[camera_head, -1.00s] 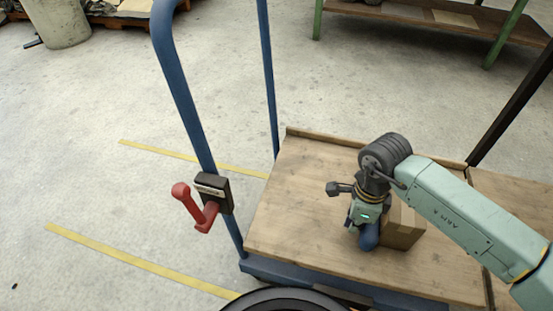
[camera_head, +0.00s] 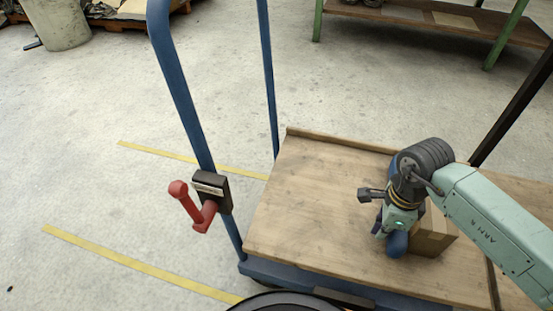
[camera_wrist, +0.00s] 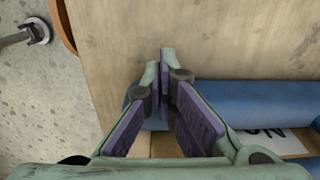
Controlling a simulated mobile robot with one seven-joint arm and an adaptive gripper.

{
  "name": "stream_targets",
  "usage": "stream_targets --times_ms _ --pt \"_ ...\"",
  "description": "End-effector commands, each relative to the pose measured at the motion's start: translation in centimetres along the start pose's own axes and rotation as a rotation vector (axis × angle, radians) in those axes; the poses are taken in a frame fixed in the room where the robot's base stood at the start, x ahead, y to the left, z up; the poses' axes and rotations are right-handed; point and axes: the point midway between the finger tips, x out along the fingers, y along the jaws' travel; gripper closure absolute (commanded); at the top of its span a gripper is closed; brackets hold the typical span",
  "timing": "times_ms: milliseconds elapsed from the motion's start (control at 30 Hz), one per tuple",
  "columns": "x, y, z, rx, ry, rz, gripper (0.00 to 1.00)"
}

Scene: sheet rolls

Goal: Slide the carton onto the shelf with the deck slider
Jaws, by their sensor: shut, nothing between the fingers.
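The carton (camera_head: 433,236) is a small brown box on the trolley's wooden deck (camera_head: 325,200), near its right end. My gripper (camera_head: 392,235) is down at the carton's left side, partly hiding it. In the wrist view my gripper (camera_wrist: 164,75) is shut with nothing between its fingers. A blue rounded piece (camera_head: 397,244) is right at the gripper and carton; in the wrist view it is a long blue bar (camera_wrist: 275,95) behind the fingers. A brown edge and white label (camera_wrist: 270,141) lie beyond it. I cannot tell which part is the deck slider. The shelf (camera_head: 512,292) adjoins the deck on the right.
A blue trolley post (camera_head: 180,85) rises at the deck's left, with a red handle (camera_head: 190,205) on a black box. A dark post (camera_head: 510,105) stands at the right. The deck's left half is clear. A green-legged bench (camera_head: 420,17) is behind.

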Motion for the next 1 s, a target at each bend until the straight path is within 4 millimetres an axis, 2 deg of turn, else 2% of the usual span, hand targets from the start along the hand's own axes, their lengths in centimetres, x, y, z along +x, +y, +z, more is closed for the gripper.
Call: stream_targets --times_ms 700,1000 --pt "0.0 0.0 -4.6 0.006 0.004 0.0 1.0" --pt "0.0 0.0 -5.8 0.003 0.003 0.0 1.0"
